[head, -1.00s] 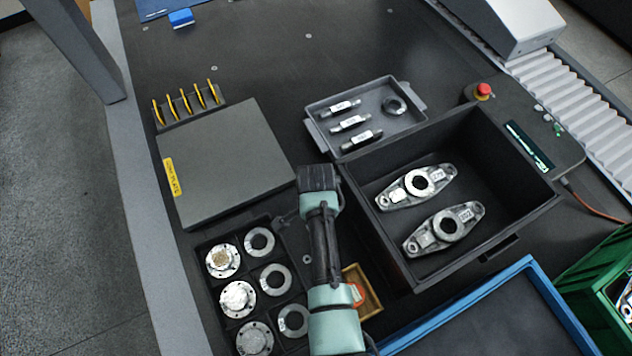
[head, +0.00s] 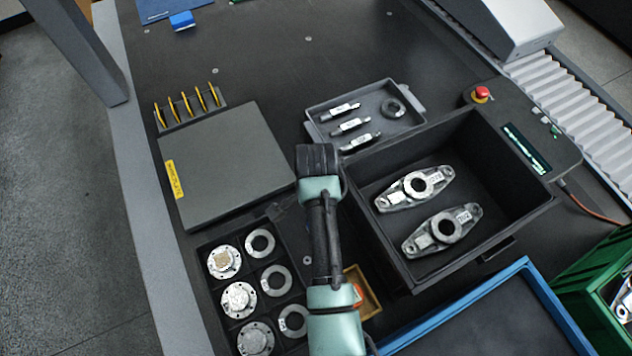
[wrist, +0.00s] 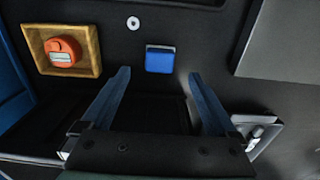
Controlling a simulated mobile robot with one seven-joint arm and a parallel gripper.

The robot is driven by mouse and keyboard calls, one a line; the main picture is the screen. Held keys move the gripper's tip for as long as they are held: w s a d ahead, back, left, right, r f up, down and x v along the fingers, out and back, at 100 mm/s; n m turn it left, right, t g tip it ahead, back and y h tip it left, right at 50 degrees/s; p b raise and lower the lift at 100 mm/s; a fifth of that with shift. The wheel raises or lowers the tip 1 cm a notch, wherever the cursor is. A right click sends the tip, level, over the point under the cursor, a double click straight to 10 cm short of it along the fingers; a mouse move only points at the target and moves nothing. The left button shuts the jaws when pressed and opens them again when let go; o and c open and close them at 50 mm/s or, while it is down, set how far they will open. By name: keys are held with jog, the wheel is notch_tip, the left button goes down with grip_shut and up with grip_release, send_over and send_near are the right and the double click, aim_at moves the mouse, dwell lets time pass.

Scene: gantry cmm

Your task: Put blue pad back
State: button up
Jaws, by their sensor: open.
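A small blue pad (wrist: 159,59) lies flat on the dark table in the wrist view. My gripper (wrist: 158,74) is open and empty, with its two fingers apart and pointing toward the pad. The pad shows between and just beyond the fingertips. I cannot tell how high the fingers are above the table. In the head view, my arm hides this pad and the gripper's fingers.
A yellow tray (wrist: 93,66) holding an orange item (wrist: 61,51) is left of the pad. In the head view, a deep black bin (head: 487,240) stands right of my arm, a parts rack (head: 226,319) left. A blue block (head: 181,20) sits by the far edge.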

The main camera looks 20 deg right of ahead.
jog(key=shift+r, duration=2.35)
jog(key=w+a+r+n+t+h, duration=0.15)
jog(key=w+r+n+t, duration=0.6)
jog(key=w+r, duration=0.95)
jog(key=a+r+n+t, duration=0.15)
jog(key=r+t, duration=0.25)
jog(key=r, duration=0.7)
jog(key=a+r+n+t, duration=0.15)
jog(key=r+t, duration=0.35)
jog(key=r, duration=0.7)
jog(key=s+a+r+n+t, duration=0.2)
jog(key=s+r, duration=0.3)
jog(key=r, duration=0.4)
jog(key=s+a+r+n+t+y, duration=0.1)
jog(key=s+a+r+n+t, duration=0.1)
jog(key=s+r+t, duration=0.3)
jog(key=s+a+r+n+t, duration=0.3)
jog(key=s+r, duration=0.4)
jog(key=r, duration=0.6)
jog(key=shift+a+t, duration=0.45)
jog(key=shift+a, duration=0.1)
jog(key=shift+f+y, duration=0.1)
jog(key=shift+y, duration=0.15)
